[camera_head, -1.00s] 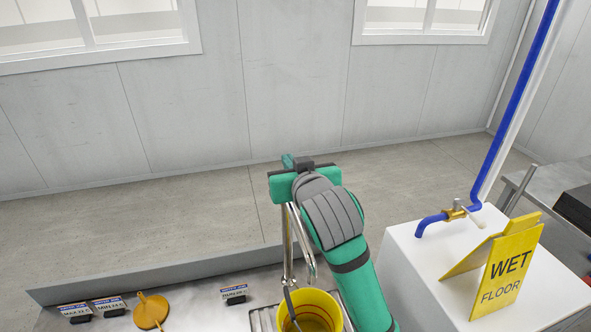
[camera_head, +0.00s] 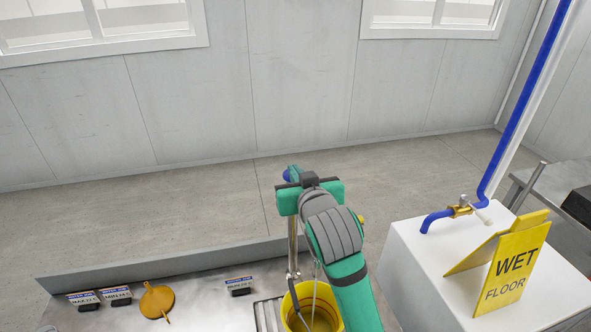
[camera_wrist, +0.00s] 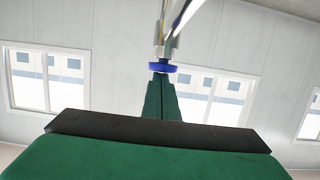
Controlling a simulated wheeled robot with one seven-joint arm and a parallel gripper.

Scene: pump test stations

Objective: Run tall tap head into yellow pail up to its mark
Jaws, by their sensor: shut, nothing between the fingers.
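The tall tap (camera_head: 292,245) is a steel pipe rising beside the yellow pail (camera_head: 292,314), partly hidden behind my arm. A blue knob (camera_head: 286,175) shows at its top, and it also shows in the wrist view (camera_wrist: 162,67). My gripper (camera_head: 294,170) is at the top of the tap; in the wrist view its closed green fingers (camera_wrist: 160,80) point at the blue knob, with nothing between them. I cannot tell whether they touch it.
A white block (camera_head: 430,270) at right carries a yellow wet floor sign (camera_head: 505,270) and a blue pipe with a brass tap (camera_head: 460,210). Several small labelled blocks (camera_head: 118,298) and an orange funnel-like disc (camera_head: 157,300) lie on the counter at left.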

